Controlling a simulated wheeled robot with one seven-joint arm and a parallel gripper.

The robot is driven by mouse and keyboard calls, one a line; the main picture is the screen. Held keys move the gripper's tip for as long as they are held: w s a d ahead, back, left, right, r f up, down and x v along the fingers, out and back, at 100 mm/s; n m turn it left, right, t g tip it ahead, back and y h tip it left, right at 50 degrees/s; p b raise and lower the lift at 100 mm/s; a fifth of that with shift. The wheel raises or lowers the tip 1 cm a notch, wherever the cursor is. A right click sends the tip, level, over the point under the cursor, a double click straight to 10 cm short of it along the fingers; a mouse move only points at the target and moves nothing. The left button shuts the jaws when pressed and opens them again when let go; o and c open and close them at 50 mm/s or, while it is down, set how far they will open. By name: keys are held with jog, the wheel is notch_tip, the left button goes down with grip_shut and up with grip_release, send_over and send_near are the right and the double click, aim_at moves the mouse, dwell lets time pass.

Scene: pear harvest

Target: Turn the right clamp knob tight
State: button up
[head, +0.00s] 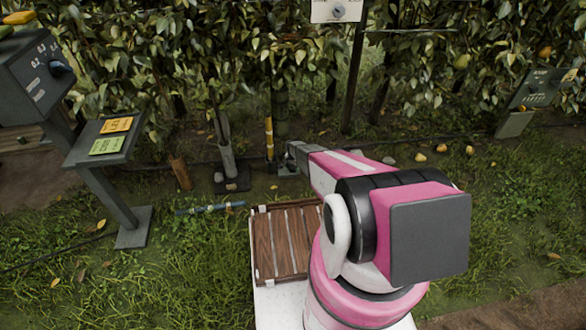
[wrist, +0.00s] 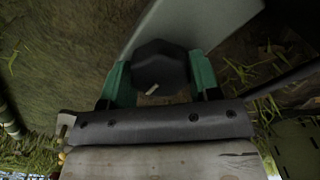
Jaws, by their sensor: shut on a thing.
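In the wrist view a dark faceted knob (wrist: 160,66) with a small pale mark sits between the two green fingertips of my gripper (wrist: 160,80). The fingers touch it on both sides, so my gripper is shut on it. A grey plate-like part lies behind the knob. In the head view my pink arm reaches away toward the foot of the trees, and my gripper (head: 292,155) is small there and partly hidden by the arm. The knob cannot be made out in the head view.
A wooden slatted crate (head: 254,245) stands left of my arm. A dark control box (head: 35,75) and a sign stand (head: 100,140) with two labels are at the left. A yellow post (head: 269,138) stands near my gripper. Another panel (head: 535,88) is at the right.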

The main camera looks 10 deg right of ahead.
jog(key=shift+m, duration=0.4)
jog(key=o, duration=0.9)
jog(key=shift+r, duration=0.1)
notch_tip(320, 180, up, 11)
jog(key=shift+f, duration=0.15)
jog(key=s+r+n, duration=0.3)
jog(key=s+r, duration=0.9)
jog(key=r, duration=0.1)
jog(key=s+r+n, duration=0.3)
jog(key=s+r, duration=1)
jog(key=r, duration=0.1)
jog(key=s+r+n, duration=0.3)
jog(key=s+r, duration=0.9)
jog(key=r, duration=0.1)
jog(key=shift+s+d+r, duration=0.15)
jog(key=shift+s+r, duration=0.05)
jog(key=shift+r, duration=0.1)
